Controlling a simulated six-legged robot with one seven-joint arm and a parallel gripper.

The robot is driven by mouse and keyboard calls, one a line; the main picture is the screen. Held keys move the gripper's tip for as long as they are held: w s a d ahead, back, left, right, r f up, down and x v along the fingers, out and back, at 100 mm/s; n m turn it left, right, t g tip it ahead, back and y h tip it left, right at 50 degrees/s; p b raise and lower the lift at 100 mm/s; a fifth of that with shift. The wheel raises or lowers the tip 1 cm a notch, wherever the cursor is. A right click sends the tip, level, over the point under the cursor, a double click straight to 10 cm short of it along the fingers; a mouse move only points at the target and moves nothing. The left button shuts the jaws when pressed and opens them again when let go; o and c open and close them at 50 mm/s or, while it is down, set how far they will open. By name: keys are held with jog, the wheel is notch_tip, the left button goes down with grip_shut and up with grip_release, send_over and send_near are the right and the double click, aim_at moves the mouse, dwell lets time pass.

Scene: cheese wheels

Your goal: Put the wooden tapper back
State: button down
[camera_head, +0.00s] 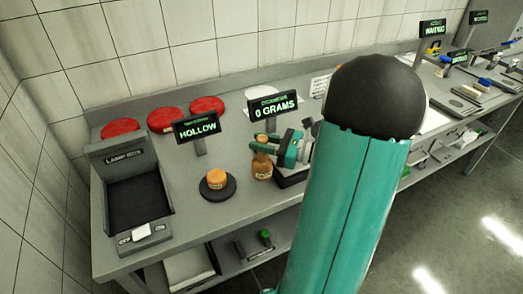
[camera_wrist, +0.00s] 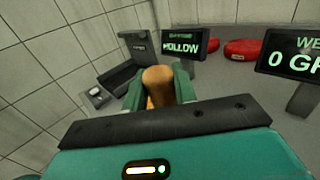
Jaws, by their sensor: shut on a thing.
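The wooden tapper (camera_head: 262,168) is a light brown, rounded wooden piece. A sign reading HOLLOW (camera_head: 198,126) stands behind the pad.
The lamp box (camera_head: 135,200) stands at the bench's left end. Several red wheels (camera_head: 165,119) lie along the back. More tools lie far right. Bare bench shows between lamp box and pad.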

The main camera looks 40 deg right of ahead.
aim_at(262, 157)
jog(key=f, duration=0.3)
jog(key=shift+w+d, duration=0.25)
jog(key=shift+f, duration=0.45)
jog(key=c, duration=1.1)
grip_release()
